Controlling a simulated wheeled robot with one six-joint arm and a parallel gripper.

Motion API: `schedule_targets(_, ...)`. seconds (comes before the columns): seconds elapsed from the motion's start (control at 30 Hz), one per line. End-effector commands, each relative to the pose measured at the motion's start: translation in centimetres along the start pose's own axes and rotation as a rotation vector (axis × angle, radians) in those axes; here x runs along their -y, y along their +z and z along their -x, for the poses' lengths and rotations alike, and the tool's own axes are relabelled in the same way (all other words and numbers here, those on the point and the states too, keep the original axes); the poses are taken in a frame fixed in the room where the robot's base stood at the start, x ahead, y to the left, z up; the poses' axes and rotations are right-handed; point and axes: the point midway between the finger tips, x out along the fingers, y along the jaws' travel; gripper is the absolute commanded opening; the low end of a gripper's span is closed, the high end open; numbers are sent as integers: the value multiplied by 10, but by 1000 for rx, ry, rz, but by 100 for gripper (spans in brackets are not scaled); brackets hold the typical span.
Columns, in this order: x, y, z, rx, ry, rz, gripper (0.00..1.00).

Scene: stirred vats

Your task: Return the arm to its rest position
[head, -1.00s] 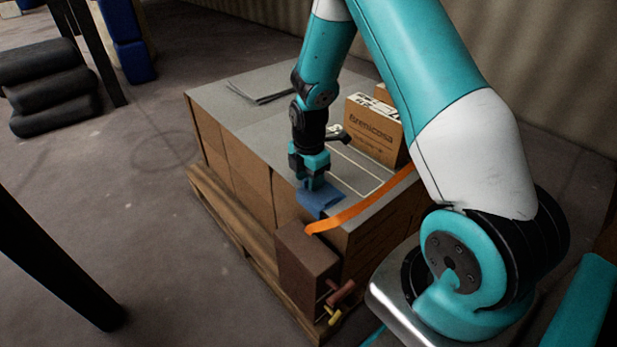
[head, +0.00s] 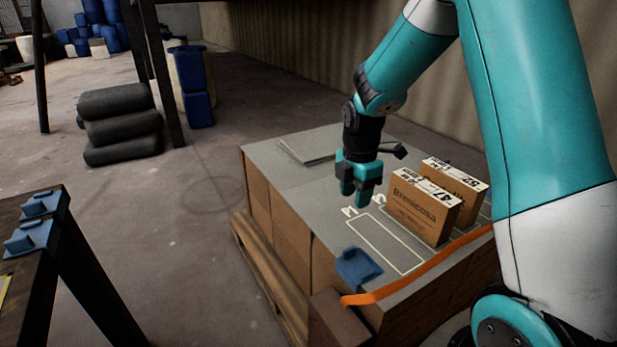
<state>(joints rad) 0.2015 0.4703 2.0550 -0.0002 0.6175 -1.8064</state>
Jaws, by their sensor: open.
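My gripper (head: 359,200) hangs at the end of my teal and white arm, above the grey top of the pallet load. Its fingers point down, are open and hold nothing. A blue bracket-like piece (head: 358,266) lies on the grey top near its front edge, below and apart from the gripper. The outlined rectangle (head: 385,243) beside it is empty.
Two cardboard boxes (head: 424,205) stand on the grey top (head: 290,190) right of my gripper. An orange strap (head: 420,268) crosses the front. A dark table (head: 50,255) with blue pieces (head: 38,237) is at left. Black rolls (head: 120,125) lie behind on open floor.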

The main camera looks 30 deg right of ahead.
Motion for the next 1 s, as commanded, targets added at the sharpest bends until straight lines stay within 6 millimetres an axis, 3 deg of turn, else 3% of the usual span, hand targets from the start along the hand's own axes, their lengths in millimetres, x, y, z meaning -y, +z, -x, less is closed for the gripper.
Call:
schedule_targets(0.23,2,-9,7,-8,9,-25,42)
schedule_targets(0.37,15,-49,33,-56,34,-146,42)
schedule_targets(0.47,40,-97,62,-123,45,-306,42)
schedule_targets(0.6,91,-158,95,-222,13,-539,42)
schedule_targets(0.8,159,-207,120,-306,-72,-783,42)
schedule_targets(1.0,221,-235,132,-344,-171,-972,42)
